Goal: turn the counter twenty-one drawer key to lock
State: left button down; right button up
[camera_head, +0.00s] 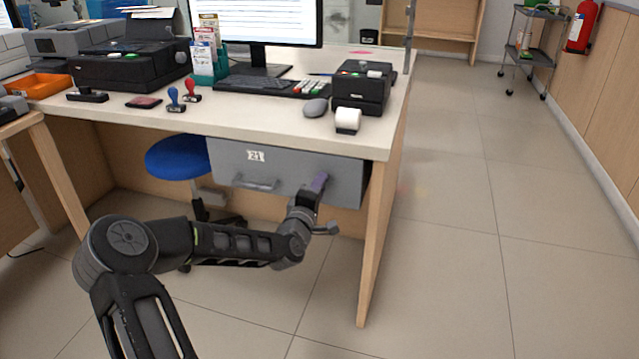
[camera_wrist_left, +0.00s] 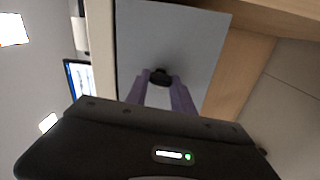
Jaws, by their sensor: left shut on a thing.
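The grey drawer (camera_head: 225,160) hangs under the counter top and carries a white label marked 21 (camera_head: 256,156) and a bar handle (camera_head: 256,183). The drawer front also fills the middle of the left wrist view (camera_wrist_left: 170,40). My left gripper (camera_head: 320,182) is at the right part of the drawer front. In the left wrist view its two purple fingers (camera_wrist_left: 162,84) are shut on the dark key (camera_wrist_left: 160,75) at the drawer face. The key is hidden by the gripper in the head view. My right gripper is not in view.
The counter (camera_head: 250,120) holds a monitor, keyboard (camera_head: 262,86), mouse (camera_head: 315,107), card printer and stamps. Its wooden side panel (camera_head: 378,230) stands just right of the drawer. A blue stool (camera_head: 178,157) is under the counter at left.

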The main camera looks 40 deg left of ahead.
pick_arm(q)
jog(key=shift+n, duration=0.6)
jog(key=c, duration=1.1)
grip_release()
jog(key=shift+s, duration=0.15)
jog(key=p+v, duration=0.2)
jog(key=v, duration=0.5)
jog(key=shift+s+d, duration=0.15)
jog(key=shift+s, duration=0.1)
